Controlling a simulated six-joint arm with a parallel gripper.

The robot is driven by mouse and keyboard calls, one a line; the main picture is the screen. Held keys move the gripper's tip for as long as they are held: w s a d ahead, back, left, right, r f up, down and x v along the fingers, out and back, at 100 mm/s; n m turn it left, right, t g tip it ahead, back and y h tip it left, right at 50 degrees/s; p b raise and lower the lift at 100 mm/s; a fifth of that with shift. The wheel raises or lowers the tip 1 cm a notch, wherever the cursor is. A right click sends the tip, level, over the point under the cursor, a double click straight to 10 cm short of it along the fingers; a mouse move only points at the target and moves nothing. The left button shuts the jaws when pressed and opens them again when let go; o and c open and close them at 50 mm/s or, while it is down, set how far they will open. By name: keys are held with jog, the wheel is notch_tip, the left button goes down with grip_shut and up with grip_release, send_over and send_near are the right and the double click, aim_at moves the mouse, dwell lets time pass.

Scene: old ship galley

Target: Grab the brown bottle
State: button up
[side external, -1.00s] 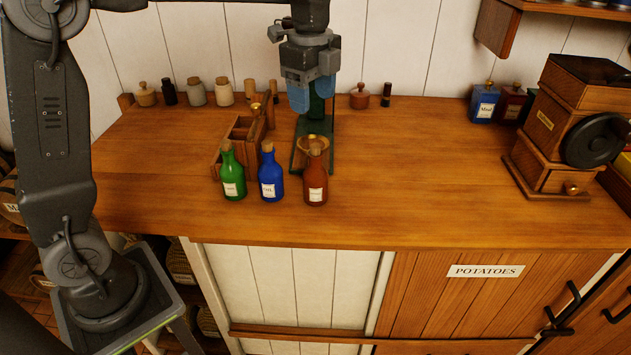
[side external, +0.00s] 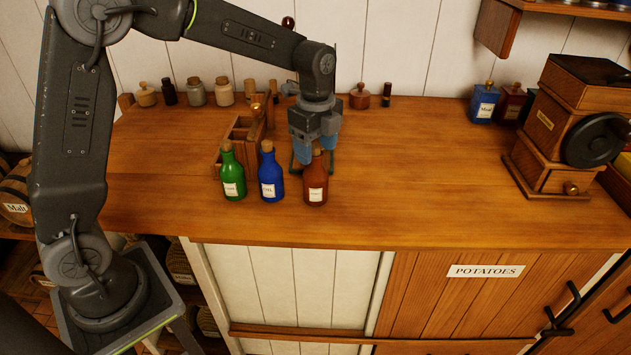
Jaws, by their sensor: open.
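The brown bottle (side external: 315,183) stands upright near the front of the wooden counter, with a cork and a white label. It is the rightmost of three bottles in a row. The blue bottle (side external: 270,177) and the green bottle (side external: 232,174) stand to its left. My gripper (side external: 314,150) points down with its blue fingers open, low and just behind the brown bottle's top. The bottle's neck overlaps the fingers in the picture. I cannot tell whether they touch it.
A wooden rack (side external: 240,135) stands behind the green and blue bottles. A green stand is mostly hidden behind my gripper. Jars (side external: 222,91) line the back wall. A wooden grinder (side external: 575,125) stands at the right. The counter (side external: 430,170) right of the brown bottle is clear.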

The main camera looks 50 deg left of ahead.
aim_at(316, 177)
jog(key=shift+f, duration=1.3)
jog(key=shift+c, duration=0.4)
grip_shut()
